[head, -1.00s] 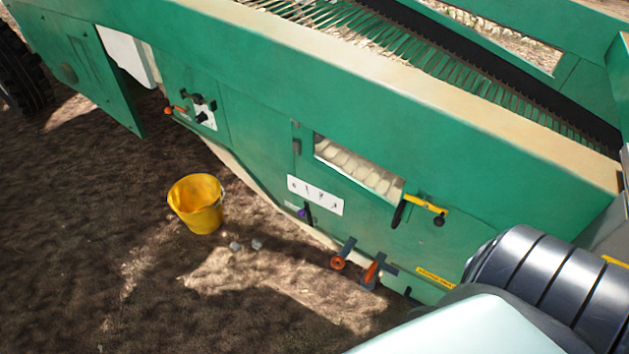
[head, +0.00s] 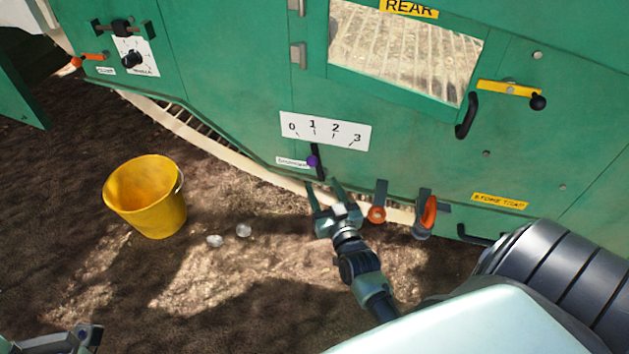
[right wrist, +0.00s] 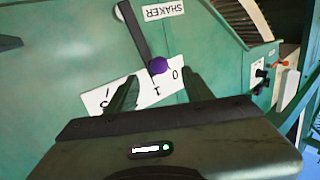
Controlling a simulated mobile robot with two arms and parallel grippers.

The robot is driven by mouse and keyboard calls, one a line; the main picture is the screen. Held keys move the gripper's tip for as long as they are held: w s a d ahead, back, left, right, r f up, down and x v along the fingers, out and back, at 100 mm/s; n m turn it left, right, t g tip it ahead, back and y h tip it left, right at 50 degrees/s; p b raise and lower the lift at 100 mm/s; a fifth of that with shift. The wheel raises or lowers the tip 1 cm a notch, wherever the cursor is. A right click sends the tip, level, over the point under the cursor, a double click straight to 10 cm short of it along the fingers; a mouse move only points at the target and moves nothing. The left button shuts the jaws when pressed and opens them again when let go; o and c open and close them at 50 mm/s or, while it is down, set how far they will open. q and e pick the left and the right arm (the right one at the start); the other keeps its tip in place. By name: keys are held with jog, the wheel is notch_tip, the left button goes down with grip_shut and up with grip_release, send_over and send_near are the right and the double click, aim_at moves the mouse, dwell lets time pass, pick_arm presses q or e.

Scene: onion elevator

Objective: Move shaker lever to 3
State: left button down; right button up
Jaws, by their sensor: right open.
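The shaker lever is a black bar with a purple knob (head: 313,161) on the green machine side, below a white scale plate (head: 325,131) marked 0 to 3. In the head view its upper end points near 1. In the right wrist view the knob (right wrist: 159,66) shows close to the plate's 0 and 1 end, beside the upside-down SHAKER label (right wrist: 163,10). My right gripper (head: 322,184) is open and empty, just below the lever. In the wrist view its fingers (right wrist: 160,90) stand apart on either side of the knob's line. Part of my left gripper (head: 88,336) shows at bottom left; its jaws are unclear.
Orange-handled levers (head: 377,214) stick out right of my right gripper. A yellow lever (head: 510,89) and a window (head: 405,50) are higher up. A yellow bucket (head: 147,197) and two small round objects (head: 243,230) are on the soil at left.

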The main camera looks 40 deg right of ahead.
aim_at(314, 165)
jog(key=b+x, duration=0.1)
jog(key=x, duration=0.3)
jog(key=b+x, duration=0.1)
jog(key=x, duration=0.3)
jog(key=shift+s+d+r+b, duration=0.15)
jog(key=shift+r+b, duration=0.1)
jog(key=shift+b, duration=0.15)
grip_shut()
dwell(1.0)
